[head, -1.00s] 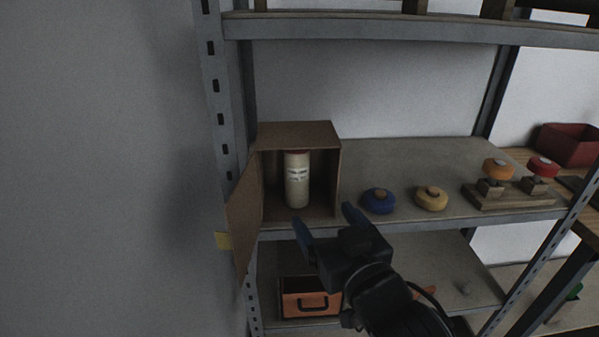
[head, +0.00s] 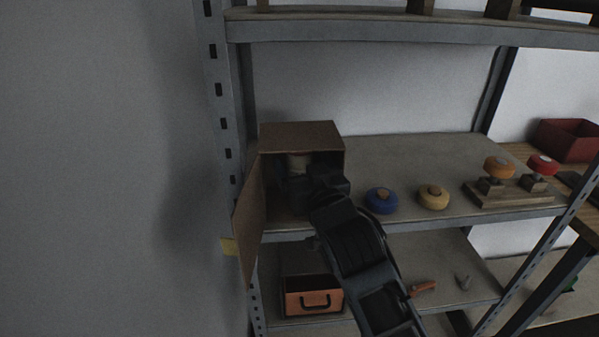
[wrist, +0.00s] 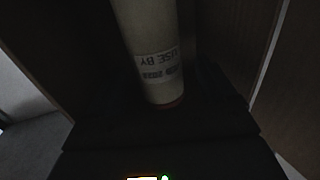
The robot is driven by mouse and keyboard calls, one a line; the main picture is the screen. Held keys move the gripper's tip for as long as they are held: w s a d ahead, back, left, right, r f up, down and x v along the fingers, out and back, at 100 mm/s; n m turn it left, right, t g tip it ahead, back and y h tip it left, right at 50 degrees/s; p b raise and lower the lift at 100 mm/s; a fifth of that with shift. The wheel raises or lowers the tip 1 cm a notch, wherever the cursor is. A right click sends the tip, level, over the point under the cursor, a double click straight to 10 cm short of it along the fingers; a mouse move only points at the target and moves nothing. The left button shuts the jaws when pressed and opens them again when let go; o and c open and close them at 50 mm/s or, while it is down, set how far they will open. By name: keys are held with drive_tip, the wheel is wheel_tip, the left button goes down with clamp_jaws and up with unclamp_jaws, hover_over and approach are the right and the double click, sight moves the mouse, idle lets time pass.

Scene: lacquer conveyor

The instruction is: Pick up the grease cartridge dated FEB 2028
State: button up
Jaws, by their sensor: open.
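A pale cream grease cartridge (head: 298,162) stands inside an open-fronted brown cardboard box (head: 302,133) on the shelf. In the head view only its upper part shows above my gripper (head: 303,186). My gripper is open and reaches into the box in front of the cartridge. Its fingertips are dark and hard to see, so I cannot tell whether they touch the cartridge.
The box walls stand close on both sides, with its flap (head: 247,218) swung open at left. Blue (head: 381,201) and yellow (head: 433,197) round pieces sit right of the box. A wooden block (head: 510,196) stands further right. An orange container (head: 311,296) is on the lower shelf.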

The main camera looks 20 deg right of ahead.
drive_tip(key=shift+w+d+p, duration=0.15)
drive_tip(key=shift+w+p, duration=0.05)
drive_tip(key=shift+w, duration=0.75)
drive_tip(key=shift+w+d+p, duration=0.1)
drive_tip(key=shift+w+p, duration=0.05)
drive_tip(key=shift+w, duration=0.8)
drive_tip(key=shift+c, duration=0.4)
drive_tip(key=shift+r, duration=0.1)
drive_tip(key=c, duration=1.2)
